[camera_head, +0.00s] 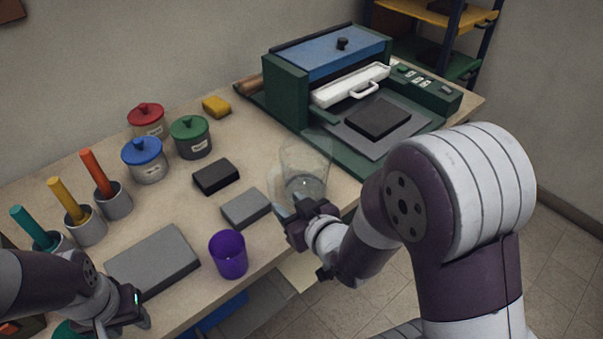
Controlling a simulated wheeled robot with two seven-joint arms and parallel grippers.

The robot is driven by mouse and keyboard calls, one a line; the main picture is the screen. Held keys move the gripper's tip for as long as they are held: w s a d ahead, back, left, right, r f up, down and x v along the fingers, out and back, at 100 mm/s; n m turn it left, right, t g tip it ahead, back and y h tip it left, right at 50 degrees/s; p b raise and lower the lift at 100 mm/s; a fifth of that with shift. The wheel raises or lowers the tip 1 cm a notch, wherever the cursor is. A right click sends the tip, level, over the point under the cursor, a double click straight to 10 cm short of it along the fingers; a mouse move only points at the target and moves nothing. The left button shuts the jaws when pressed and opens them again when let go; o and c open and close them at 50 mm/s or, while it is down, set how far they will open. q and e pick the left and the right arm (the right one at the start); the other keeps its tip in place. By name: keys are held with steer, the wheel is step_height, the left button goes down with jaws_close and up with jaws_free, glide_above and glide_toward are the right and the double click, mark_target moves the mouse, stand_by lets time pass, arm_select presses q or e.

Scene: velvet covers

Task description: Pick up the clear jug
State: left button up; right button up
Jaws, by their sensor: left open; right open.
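The clear jug (305,168) stands upright on the table, left of the green machine, and is see-through. My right gripper (287,203) is open at the jug's near side, with its fingers pointing toward the jug's lower part. I cannot tell whether the fingers touch the jug or reach around it. My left gripper (122,326) is open at the lower left, near the front edge of the table, far from the jug and partly cut off by the picture's bottom edge.
A grey block (246,208) and a black block (216,176) lie left of the jug. A purple cup (228,254) stands near the front edge. A large grey slab (153,262), lidded pots (145,160) and coloured handles in holders (106,184) fill the left. The green machine (287,92) stands behind right.

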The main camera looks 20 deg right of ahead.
mark_target(274, 194)
steer(key=x, duration=0.6)
steer(key=shift+w+a+f, duration=0.15)
steer(key=shift+a+f, duration=0.05)
steer(key=x, duration=0.5)
steer(key=shift+w+d+f, duration=0.1)
steer(key=shift+w+f, duration=0.05)
steer(key=shift+f, duration=0.15)
steer(key=shift+r, duration=0.1)
steer(key=c, duration=0.4)
jaws_close()
